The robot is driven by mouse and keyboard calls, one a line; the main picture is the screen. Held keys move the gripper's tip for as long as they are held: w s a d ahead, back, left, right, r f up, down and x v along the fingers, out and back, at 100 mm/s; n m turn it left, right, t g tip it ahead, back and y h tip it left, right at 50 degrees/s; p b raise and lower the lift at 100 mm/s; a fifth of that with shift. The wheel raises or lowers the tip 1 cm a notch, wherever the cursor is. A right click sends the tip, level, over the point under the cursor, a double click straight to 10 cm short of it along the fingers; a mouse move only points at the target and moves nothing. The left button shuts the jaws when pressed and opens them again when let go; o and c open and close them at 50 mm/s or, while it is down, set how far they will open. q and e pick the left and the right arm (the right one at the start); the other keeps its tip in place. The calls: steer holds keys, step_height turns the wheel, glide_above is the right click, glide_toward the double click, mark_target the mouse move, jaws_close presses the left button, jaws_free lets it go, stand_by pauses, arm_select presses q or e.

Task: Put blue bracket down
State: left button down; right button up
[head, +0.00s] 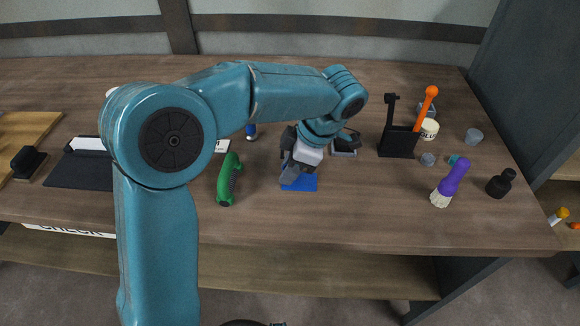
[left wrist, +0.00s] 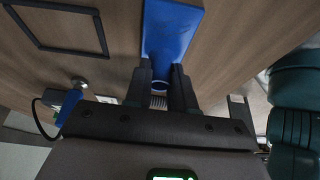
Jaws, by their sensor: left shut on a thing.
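The blue bracket (head: 301,183) is at the middle of the wooden table in the head view, partly hidden by my left gripper (head: 290,172). My right gripper is not in view.
A green-handled tool (head: 228,180) lies left of the bracket. A black holder (head: 398,143) with an orange tool (head: 425,106) stands to the right, beside a glue pot (head: 429,129). A purple brush (head: 450,184) and a black bottle (head: 500,184) are farther right. A thin black square outline (left wrist: 62,28) is on the table.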

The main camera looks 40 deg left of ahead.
mark_target(312, 181)
arm_select(q)
steer(key=c, duration=1)
jaws_free()
steer(key=shift+o, duration=0.2)
steer(key=shift+r+p, duration=0.15)
steer(key=shift+p, duration=0.15)
steer(key=p+v, duration=0.2)
steer(key=v, duration=1)
